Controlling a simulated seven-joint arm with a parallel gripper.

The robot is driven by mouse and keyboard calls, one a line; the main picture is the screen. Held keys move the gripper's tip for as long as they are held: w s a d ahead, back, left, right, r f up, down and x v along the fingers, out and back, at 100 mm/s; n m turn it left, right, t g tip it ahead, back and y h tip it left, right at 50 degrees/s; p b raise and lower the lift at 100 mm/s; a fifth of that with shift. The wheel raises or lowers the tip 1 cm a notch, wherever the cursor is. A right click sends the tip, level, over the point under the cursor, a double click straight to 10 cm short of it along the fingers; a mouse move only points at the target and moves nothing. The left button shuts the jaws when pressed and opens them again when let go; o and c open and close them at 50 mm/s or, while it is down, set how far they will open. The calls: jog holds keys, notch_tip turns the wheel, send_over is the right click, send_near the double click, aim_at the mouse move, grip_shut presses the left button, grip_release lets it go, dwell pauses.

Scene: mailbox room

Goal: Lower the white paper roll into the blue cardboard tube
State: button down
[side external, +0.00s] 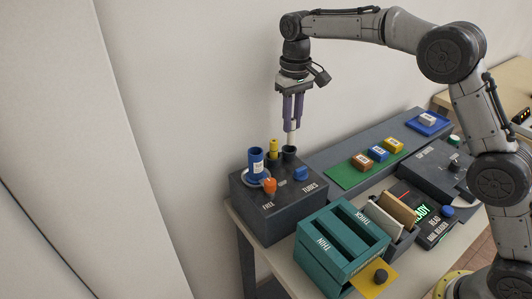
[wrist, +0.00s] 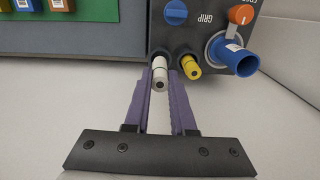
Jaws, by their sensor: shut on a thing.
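The white paper roll (side external: 291,138) is upright between the purple fingers of my gripper (side external: 291,126). Its lower end is at the mouth of a dark holder (side external: 289,154); I cannot tell whether it is still inside. In the wrist view the white roll (wrist: 159,70) lies between the two fingers of my gripper (wrist: 160,76). The blue cardboard tube (side external: 256,164) stands upright to the left on the dark box, with a white label and an open top. It also shows in the wrist view (wrist: 228,54), right of the roll.
A yellow roll (side external: 273,148) stands between the white roll and the blue tube. The dark tube box (side external: 283,208) carries an orange knob (side external: 269,185) and a blue knob (side external: 301,173). A teal slotted box (side external: 335,243) stands in front. The wall is close behind.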

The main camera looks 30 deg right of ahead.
jog(key=a+r, duration=0.4)
jog(key=r, duration=0.2)
notch_tip(320, 180, up, 3)
send_over(256, 165)
jog(key=w, duration=0.2)
jog(key=shift+s+d+f, duration=0.15)
jog(key=shift+d+f, duration=0.05)
jog(key=shift+f, duration=0.95)
jog(key=shift+s+d+f, duration=0.1)
jog(key=shift+d+f, duration=0.1)
jog(key=shift+f, duration=0.9)
jog(key=shift+f, duration=0.15)
jog(key=shift+f, duration=0.35)
jog(key=shift+f, duration=0.35)
jog(key=shift+f, duration=0.3)
jog(key=shift+f, duration=0.6)
